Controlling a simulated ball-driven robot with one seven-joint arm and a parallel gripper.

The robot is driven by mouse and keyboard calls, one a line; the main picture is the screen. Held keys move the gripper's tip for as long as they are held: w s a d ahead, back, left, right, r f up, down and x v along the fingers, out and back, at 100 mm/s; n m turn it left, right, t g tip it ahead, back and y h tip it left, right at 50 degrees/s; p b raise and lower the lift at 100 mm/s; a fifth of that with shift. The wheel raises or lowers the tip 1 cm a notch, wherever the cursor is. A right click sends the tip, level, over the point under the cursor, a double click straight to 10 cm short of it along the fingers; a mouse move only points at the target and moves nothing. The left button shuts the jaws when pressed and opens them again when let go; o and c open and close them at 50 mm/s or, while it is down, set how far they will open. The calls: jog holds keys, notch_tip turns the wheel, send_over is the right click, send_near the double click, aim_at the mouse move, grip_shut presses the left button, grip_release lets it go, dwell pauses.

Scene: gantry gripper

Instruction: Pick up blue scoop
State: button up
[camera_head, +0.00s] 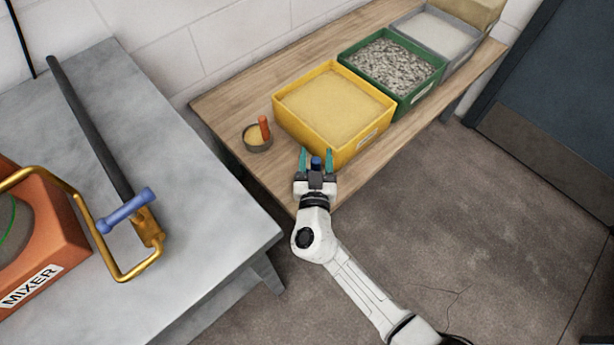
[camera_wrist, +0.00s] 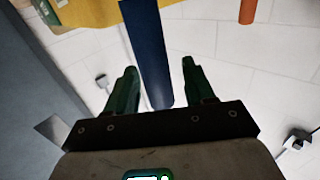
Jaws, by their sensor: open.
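The blue scoop shows only as a blue handle (camera_head: 316,163) near the front corner of the yellow bin, between my gripper's fingers in the head view. In the wrist view the long blue handle (camera_wrist: 148,50) runs down from the yellow bin at the top to between the fingers. The rest of the scoop is hidden. My gripper (camera_head: 316,153) is open, its two green fingers apart on either side of the handle. In the wrist view my gripper (camera_wrist: 159,68) shows gaps beside the handle, and it holds nothing.
The yellow bin (camera_head: 355,146) stands on a wooden bench (camera_head: 225,102), beside a green bin (camera_head: 405,103) of gravel and a grey bin. A small round pot (camera_head: 258,146) with an orange handle (camera_head: 264,127) is left. A grey table (camera_head: 215,240) holds the mixer.

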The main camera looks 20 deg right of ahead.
jog(key=shift+w+d, duration=0.2)
jog(key=shift+w, duration=0.15)
jog(key=c, duration=0.9)
jog(key=shift+c, duration=0.4)
jog(key=shift+r, duration=0.1)
